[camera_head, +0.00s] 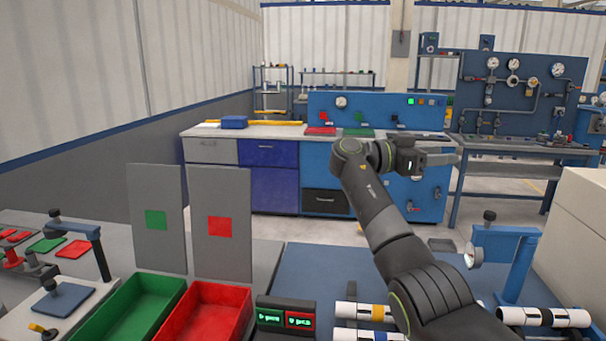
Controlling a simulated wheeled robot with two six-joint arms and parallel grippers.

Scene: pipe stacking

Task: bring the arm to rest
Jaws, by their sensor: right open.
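My right arm comes in from the bottom right and is raised over the blue mat. My right gripper (440,159) is open and empty, held high in front of the far blue workbench and pointing right. It touches nothing. Several white pipes with coloured bands lie below: a yellow-banded pipe (350,310) and another pipe (345,334) partly hidden by my arm, and black-banded pipes (562,317) at the right. My left gripper does not show.
A green bin (172,285) and a red bin (245,297) stand at the front left, beside a small display box (286,316). Two grey panels with a green square (143,190) and red square (235,190) rise behind them. A blue stand (512,262) is at right.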

